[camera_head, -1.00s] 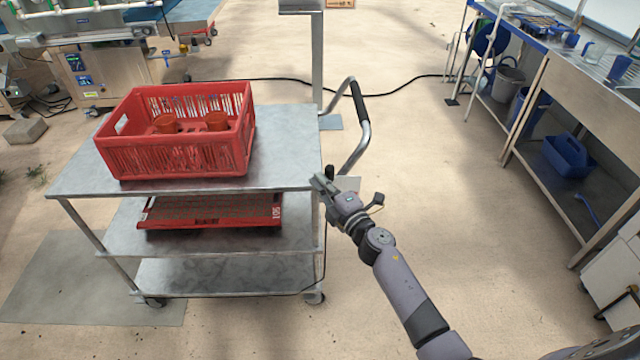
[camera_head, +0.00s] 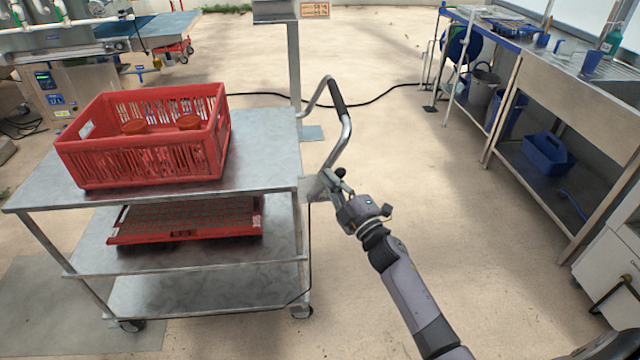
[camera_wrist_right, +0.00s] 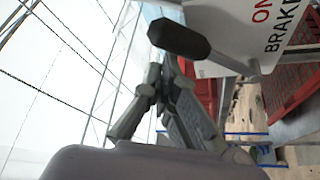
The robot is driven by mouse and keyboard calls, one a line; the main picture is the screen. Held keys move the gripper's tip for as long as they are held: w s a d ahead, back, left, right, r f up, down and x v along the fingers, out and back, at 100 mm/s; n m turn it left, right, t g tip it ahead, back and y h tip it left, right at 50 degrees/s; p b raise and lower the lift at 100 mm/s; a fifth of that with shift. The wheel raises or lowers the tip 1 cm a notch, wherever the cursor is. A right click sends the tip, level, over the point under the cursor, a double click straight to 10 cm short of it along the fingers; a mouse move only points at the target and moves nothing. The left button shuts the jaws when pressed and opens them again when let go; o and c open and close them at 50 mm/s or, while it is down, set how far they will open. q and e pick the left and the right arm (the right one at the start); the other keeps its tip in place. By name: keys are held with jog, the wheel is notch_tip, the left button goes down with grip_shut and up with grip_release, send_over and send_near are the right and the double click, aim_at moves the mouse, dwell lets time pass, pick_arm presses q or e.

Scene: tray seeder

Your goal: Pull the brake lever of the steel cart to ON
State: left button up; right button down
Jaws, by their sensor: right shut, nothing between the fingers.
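The steel cart (camera_head: 268,150) stands left of centre in the head view, with a bent push handle (camera_head: 345,130) at its right end. The brake lever's black knob (camera_head: 340,172) shows at that end, just above my right gripper (camera_head: 331,188). In the right wrist view the black lever grip (camera_wrist_right: 180,38) lies across a white plate (camera_wrist_right: 238,28) lettered ON and BRAKE. My right gripper (camera_wrist_right: 163,70) is shut and empty, its fingertips close to the lever grip; I cannot tell whether they touch. My left gripper is out of view.
A red crate (camera_head: 140,165) with pots stands on the cart top, and a red tray (camera_head: 185,235) lies on the middle shelf. A steel post (camera_head: 294,70) stands behind the cart. A steel workbench (camera_head: 560,90) runs along the right. The floor between is clear.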

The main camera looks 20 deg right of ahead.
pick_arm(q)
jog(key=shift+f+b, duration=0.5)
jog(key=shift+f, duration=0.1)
pick_arm(e)
jog(key=shift+s+d+f, duration=0.2)
jog(key=shift+d+f, duration=0.25)
jog(key=shift+d, duration=0.15)
jog(key=shift+s+d+f, duration=0.15)
jog(key=shift+d+f, duration=0.3)
jog(key=shift+d, duration=0.1)
jog(key=r+p, duration=0.3)
jog(key=shift+w+a+r, duration=0.1)
jog(key=shift+a+r, duration=0.05)
jog(key=shift+a, duration=0.1)
pick_arm(q)
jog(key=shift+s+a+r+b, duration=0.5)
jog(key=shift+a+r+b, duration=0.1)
jog(key=shift+b, duration=0.35)
pick_arm(e)
jog(key=s+a+f, duration=0.1)
jog(key=s+f, duration=0.3)
jog(key=s, duration=0.5)
jog(key=shift+s+a, duration=0.15)
jog(key=shift+a, duration=0.2)
